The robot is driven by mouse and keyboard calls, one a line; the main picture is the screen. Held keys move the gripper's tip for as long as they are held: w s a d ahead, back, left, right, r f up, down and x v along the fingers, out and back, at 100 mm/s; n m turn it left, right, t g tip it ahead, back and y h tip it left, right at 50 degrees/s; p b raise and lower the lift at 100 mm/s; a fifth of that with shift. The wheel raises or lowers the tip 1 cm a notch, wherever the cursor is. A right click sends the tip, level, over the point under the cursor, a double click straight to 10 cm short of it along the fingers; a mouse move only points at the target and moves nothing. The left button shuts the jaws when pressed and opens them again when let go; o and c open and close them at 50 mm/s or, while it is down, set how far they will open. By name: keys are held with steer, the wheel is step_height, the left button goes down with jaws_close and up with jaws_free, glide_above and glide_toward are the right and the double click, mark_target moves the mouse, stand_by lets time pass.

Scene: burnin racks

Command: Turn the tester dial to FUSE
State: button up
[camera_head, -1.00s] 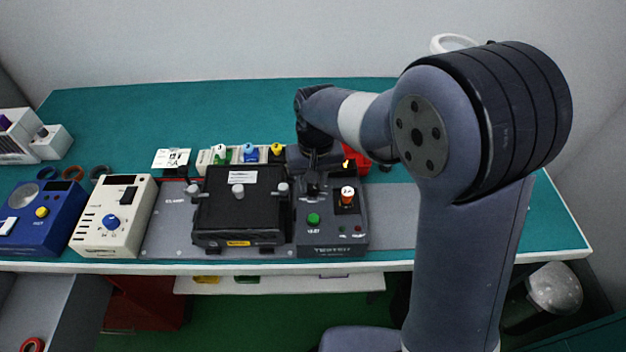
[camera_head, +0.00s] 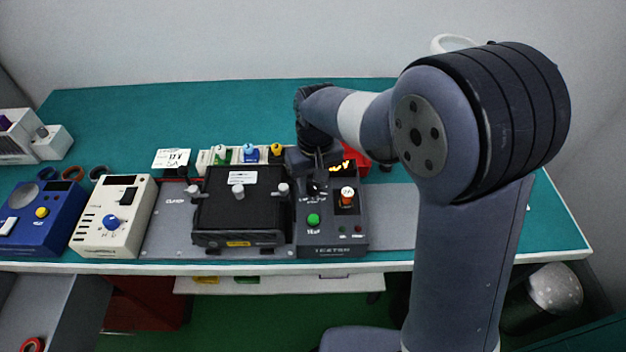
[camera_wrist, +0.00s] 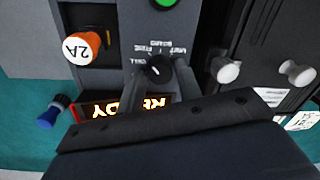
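The tester (camera_head: 332,243) is a dark grey box at the right of the bench plate. Its dial (camera_wrist: 157,70) is a small black knob with a white mark, ringed by white labels that include CELL, FUSE and UNIT; in the wrist view they appear upside down. I cannot tell surely which label the mark points at. My gripper (camera_wrist: 160,80) is open, with one finger on either side of the dial and gaps visible between; its height over the panel is unclear. The tester display (camera_wrist: 125,106) is lit and seems to read READY, partly covered by my gripper.
An orange-sided fuse marked 2A (camera_wrist: 80,48) and a green button (camera_head: 313,220) sit close to the dial. A black clamped fixture (camera_head: 240,210) with pale knobs stands directly left of the tester. Cream (camera_head: 112,215) and blue (camera_head: 45,215) units stand further left.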

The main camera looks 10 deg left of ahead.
mark_target(315, 185)
steer(key=o, duration=0.3)
step_height(315, 185, up, 11)
steer(key=shift+d, duration=0.2)
stand_by(0.3)
steer(key=shift+w+f, duration=0.1)
steer(key=shift+f, duration=0.05)
step_height(315, 185, down, 11)
steer(key=shift+a+r, duration=0.15)
stand_by(0.3)
steer(key=shift+m, duration=0.3)
